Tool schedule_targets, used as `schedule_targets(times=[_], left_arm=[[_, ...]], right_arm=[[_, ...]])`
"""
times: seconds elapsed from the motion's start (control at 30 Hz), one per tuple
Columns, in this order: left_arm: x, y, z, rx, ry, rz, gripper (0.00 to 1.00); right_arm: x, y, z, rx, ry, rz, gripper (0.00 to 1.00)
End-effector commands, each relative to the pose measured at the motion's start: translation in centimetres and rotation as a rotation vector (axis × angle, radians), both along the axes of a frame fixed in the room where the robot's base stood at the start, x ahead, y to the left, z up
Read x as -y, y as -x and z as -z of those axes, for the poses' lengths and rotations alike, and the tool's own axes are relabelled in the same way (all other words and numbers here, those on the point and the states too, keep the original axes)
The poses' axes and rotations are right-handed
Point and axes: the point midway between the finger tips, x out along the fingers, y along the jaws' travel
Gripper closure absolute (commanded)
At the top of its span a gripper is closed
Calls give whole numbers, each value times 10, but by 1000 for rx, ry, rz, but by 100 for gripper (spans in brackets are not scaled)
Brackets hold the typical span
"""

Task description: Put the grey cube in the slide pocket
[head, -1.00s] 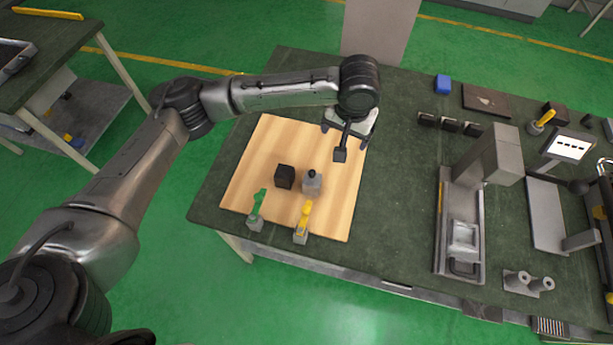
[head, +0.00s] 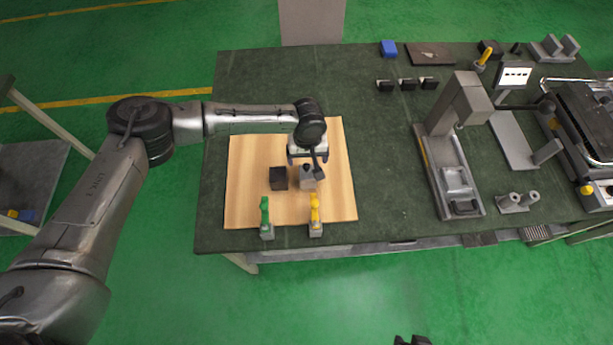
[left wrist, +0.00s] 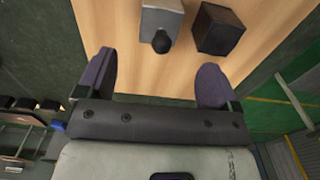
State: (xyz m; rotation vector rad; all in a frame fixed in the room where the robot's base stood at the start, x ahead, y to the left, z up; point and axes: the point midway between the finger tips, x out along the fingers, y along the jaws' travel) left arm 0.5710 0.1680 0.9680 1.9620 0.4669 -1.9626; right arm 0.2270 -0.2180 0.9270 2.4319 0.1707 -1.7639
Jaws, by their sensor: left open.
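The grey cube (head: 308,180), with a dark round knob on top, stands on the wooden board beside a black cube (head: 278,178). In the left wrist view the grey cube (left wrist: 160,18) lies ahead of the fingers, its knob toward me. My left gripper (head: 307,155) is open and empty, above and just behind the cube in the head view; its open fingers (left wrist: 157,78) also show in the left wrist view, apart from the cube. The slide (head: 455,180) of the grey machine at the right carries a light square part; its pocket is too small to make out.
A green-handled piece (head: 265,215) and a yellow-handled piece (head: 315,215) stand at the wooden board's (head: 242,200) front edge. Table between board and machine is clear. A dark shape at the bottom edge is unclear.

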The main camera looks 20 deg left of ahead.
Motion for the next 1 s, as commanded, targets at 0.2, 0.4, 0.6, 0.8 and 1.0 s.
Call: schedule_targets(times=[0.2,0.4,0.6,0.8,1.0], left_arm=[[0,0,24,0,-1,2,14],[0,0,33,0,-1,2,14],[0,1,58,0,-3,4,14],[0,1,77,0,0,2,14],[0,1,81,0,-1,2,14]], right_arm=[[-2,2,4,-4,-7,3,58],[-3,2,5,-6,-10,4,58],[-4,2,8,-6,-12,7,58],[-4,2,10,-6,-12,7,58],[-3,2,11,-5,-9,5,58]])
